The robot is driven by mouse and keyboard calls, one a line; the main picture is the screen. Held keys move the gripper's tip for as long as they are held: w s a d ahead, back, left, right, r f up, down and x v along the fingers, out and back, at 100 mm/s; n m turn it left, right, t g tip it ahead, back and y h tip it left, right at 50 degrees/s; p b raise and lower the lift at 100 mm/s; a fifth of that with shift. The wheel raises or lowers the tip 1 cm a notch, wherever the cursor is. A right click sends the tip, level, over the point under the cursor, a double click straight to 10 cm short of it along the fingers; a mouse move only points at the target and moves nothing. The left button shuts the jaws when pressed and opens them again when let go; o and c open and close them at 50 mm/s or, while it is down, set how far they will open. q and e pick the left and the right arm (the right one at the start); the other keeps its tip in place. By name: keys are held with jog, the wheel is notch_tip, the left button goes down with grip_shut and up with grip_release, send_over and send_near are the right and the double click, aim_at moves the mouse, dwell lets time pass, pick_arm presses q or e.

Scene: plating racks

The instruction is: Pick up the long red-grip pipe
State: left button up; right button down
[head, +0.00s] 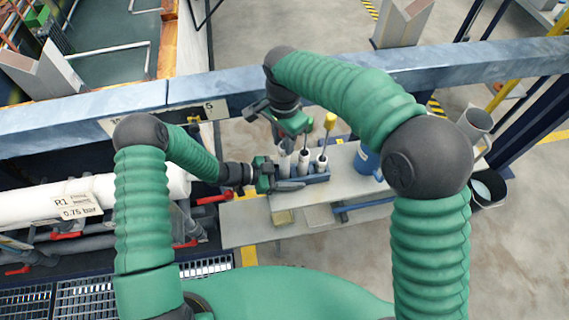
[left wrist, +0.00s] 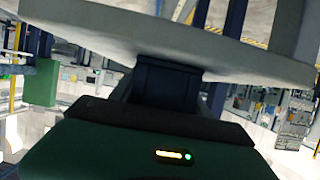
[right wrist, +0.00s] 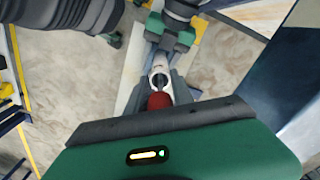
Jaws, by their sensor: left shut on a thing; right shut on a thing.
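A dark blue rack (head: 318,177) with white upright sleeves stands on the pale bench. My left gripper (head: 278,183) is at its left end, shut on what looks like the rack's dark blue body (left wrist: 160,82). My right gripper (head: 297,133) is above the rack's left sleeve. In the right wrist view, the red grip (right wrist: 159,100) of a pipe sits between my right gripper's fingers (right wrist: 160,92), which are shut on it. A white sleeve opening shows just beyond it. The pipe's length and lower end are hidden.
A yellow-grip tool (head: 329,121) stands in the rack's right part. A blue container (head: 366,160) stands right of the rack on the bench (head: 240,232). A blue-grey beam (head: 80,112) runs behind. A white pipe with red valve handles (head: 66,236) lies left. A black bucket (head: 489,187) is at right.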

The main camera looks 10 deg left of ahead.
dwell(0.6)
notch_tip(320, 180, up, 18)
pick_arm(q)
jog(key=o, duration=1.6)
